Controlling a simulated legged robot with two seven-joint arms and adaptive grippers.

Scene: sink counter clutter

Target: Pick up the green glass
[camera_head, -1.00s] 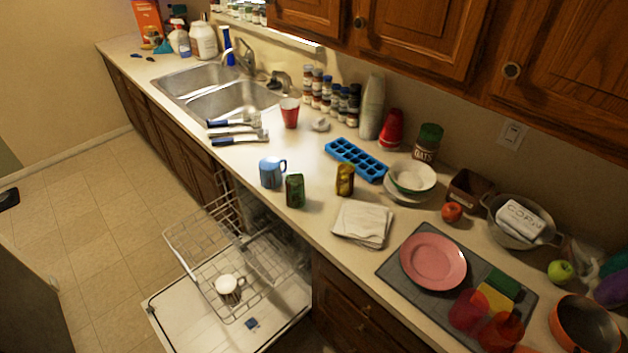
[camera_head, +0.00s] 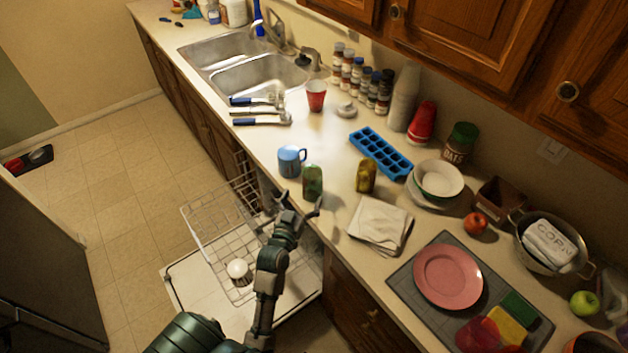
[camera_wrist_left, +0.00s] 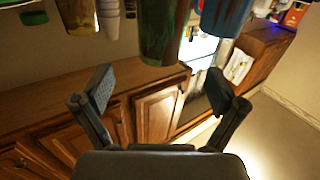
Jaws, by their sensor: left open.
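The green glass (camera_head: 312,181) stands upright near the front edge of the counter, just right of the blue mug (camera_head: 291,161). My left gripper (camera_head: 302,204) is open and empty just in front of the glass, at the counter edge. In the left wrist view, the open fingers (camera_wrist_left: 160,86) spread wide below the green glass (camera_wrist_left: 164,30), whose top is cut off by the frame. The blue mug (camera_wrist_left: 226,14) shows to its right there. I see no contact between fingers and glass. My right gripper is not in view.
An amber glass (camera_head: 366,175) and a folded cloth (camera_head: 380,224) lie to the right. A blue ice tray (camera_head: 381,153) and red cup (camera_head: 316,95) are behind. The open dishwasher rack (camera_head: 225,225) is below the arm.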

